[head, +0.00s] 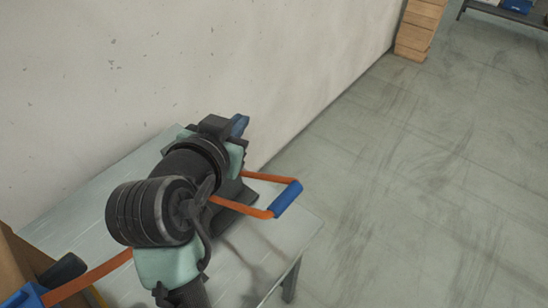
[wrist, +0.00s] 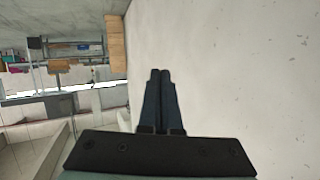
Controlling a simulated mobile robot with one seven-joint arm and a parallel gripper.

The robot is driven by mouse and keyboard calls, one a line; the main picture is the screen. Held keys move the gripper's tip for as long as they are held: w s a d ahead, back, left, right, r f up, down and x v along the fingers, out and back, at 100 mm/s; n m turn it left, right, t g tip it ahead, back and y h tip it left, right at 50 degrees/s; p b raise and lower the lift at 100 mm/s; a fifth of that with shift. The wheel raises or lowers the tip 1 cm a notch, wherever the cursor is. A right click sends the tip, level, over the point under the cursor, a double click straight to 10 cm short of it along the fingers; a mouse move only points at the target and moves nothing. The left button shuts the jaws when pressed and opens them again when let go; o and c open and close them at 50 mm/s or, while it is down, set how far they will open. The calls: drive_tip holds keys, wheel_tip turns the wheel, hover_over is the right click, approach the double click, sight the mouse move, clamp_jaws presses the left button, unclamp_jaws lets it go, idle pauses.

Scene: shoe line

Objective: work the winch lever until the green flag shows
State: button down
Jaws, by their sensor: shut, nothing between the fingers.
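An orange U-shaped lever with a blue grip (head: 286,198) sticks out to the right, past my arm, over the grey table. The winch body it belongs to is mostly hidden behind my arm. My gripper (head: 240,125) is beyond the lever, near the wall, its blue fingers pointing away. In the wrist view my gripper (wrist: 160,75) shows its two dark fingers together, with nothing between them. It is apart from the blue grip. No green flag shows in either view.
The grey table (head: 255,240) stands against a pale wall (head: 130,70). An orange strip (head: 88,277) and a brown box (head: 15,262) are at lower left. Stacked brown boxes (head: 420,28) stand far back along the wall. The floor at right is clear.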

drive_tip(key=s+r+m+g+h+p, duration=0.2)
drive_tip(key=s+g+h+p, duration=0.2)
drive_tip(key=p, duration=1.4)
drive_tip(key=s+g, duration=0.3)
drive_tip(key=s, duration=0.4)
drive_tip(key=shift+r+m+p, duration=0.3)
drive_tip(key=shift+r, duration=0.05)
drive_tip(key=shift+d, duration=0.1)
drive_tip(key=p, duration=0.2)
hover_over(286, 192)
drive_tip(key=s+a, duration=0.2)
drive_tip(key=a, duration=0.1)
wheel_tip(286, 192, down, 6)
drive_tip(key=f, duration=0.2)
drive_tip(key=d+f+p, duration=0.1)
drive_tip(key=f, duration=0.1)
drive_tip(key=shift+w, duration=0.1)
drive_tip(key=shift+f, duration=0.5)
